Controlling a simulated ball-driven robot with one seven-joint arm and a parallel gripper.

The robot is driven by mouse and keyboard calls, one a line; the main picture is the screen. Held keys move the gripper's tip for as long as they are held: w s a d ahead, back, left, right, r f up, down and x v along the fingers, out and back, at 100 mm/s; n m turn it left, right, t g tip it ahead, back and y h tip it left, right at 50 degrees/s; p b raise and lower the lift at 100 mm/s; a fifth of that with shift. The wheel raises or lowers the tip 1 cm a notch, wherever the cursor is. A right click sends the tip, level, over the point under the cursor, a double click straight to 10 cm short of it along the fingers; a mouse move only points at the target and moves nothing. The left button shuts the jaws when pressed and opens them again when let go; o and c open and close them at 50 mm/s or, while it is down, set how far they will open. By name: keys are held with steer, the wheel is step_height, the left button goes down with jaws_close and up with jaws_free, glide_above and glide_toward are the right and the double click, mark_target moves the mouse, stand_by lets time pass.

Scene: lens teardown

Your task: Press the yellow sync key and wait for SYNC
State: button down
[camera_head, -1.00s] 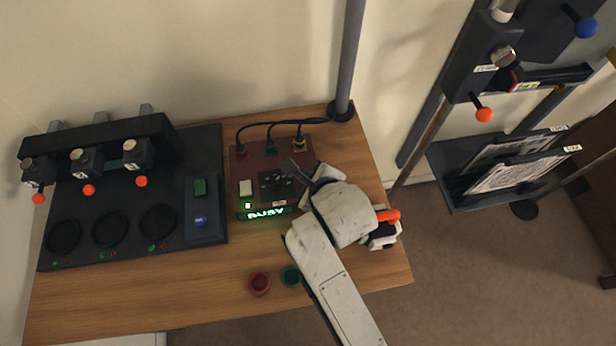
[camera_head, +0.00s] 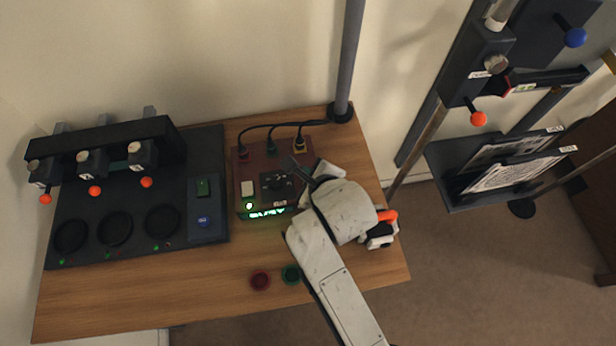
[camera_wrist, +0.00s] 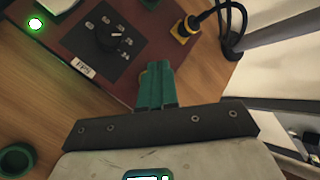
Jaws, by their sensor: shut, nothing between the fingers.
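The dark red box (camera_head: 244,172) stands on the wooden bench, with a dark dial panel (camera_wrist: 108,38) on its top. A small green display (camera_head: 267,213) glows on its front edge; its letters are too blurred to read surely. A white-green lamp (camera_head: 249,205) is lit beside it. My gripper (camera_wrist: 155,68) is shut and empty, its green fingers over the box's top beside the dial panel. A thin yellowish edge shows at the left of the fingertips in the wrist view. The yellow sync key is otherwise hidden, and I cannot tell whether the fingers touch it.
A yellow cable plug (camera_wrist: 184,29) sits on the box's back edge, near a grey post (camera_head: 347,62). A black station (camera_head: 90,215) with orange-knobbed levers stands at left. Red (camera_head: 260,281) and green (camera_head: 291,274) rings lie in front. A document rack (camera_head: 470,195) is at right.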

steer(key=shift+r+p, duration=2.1)
steer(key=shift+r, duration=0.35)
steer(key=shift+f, duration=0.1)
